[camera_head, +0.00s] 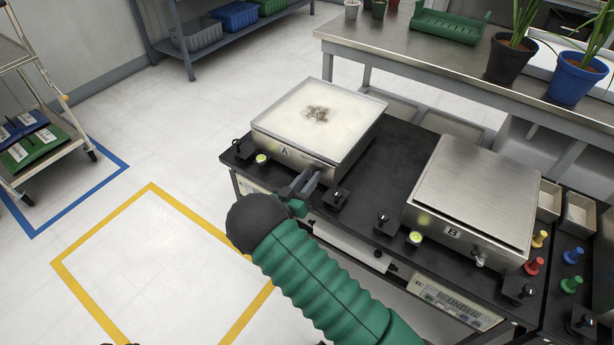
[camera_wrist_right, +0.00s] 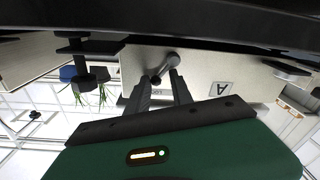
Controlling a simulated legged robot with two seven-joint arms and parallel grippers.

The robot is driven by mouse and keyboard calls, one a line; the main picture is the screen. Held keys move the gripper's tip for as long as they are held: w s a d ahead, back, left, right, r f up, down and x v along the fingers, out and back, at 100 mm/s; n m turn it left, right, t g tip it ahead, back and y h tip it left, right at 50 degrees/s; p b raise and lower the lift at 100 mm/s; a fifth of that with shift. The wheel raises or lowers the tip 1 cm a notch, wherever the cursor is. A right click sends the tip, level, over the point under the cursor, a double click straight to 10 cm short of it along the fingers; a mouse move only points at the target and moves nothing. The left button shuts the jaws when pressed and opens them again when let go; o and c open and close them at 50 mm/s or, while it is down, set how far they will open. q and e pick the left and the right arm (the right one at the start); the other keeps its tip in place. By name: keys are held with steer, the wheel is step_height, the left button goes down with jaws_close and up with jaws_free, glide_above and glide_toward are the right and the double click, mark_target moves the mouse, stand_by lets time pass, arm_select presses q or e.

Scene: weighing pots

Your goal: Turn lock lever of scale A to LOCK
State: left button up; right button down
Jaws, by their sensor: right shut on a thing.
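Scale A (camera_head: 284,152) stands at the left of the black bench, with a pale tray on top and a dark patch in it. Its front face carries the letter A. It shows upside down in the wrist view (camera_wrist_right: 205,88). My right gripper (camera_head: 309,180) is at the front of scale A. In the wrist view, its fingers (camera_wrist_right: 164,84) are on the end of the metal lock lever (camera_wrist_right: 168,62), and the right gripper is shut on it. The fingers partly hide the lever and its label. My left gripper cannot be made out.
Scale B (camera_head: 475,190) stands to the right on the same bench (camera_head: 375,175). Small black knobs (camera_head: 383,218) and a lit green gauge (camera_head: 415,238) line the front. Coloured pegs (camera_head: 571,256) are at the far right. The steel table (camera_head: 400,45) is behind.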

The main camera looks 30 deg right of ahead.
steer(key=shift+s+f+m, duration=0.45)
steer(key=shift+f+m, duration=0.15)
steer(key=shift+f, duration=0.05)
steer(key=c, duration=1.2)
jaws_free()
steer(key=shift+o, duration=0.5)
steer(key=shift+w+r, duration=0.1)
steer(key=shift+d+r, duration=0.1)
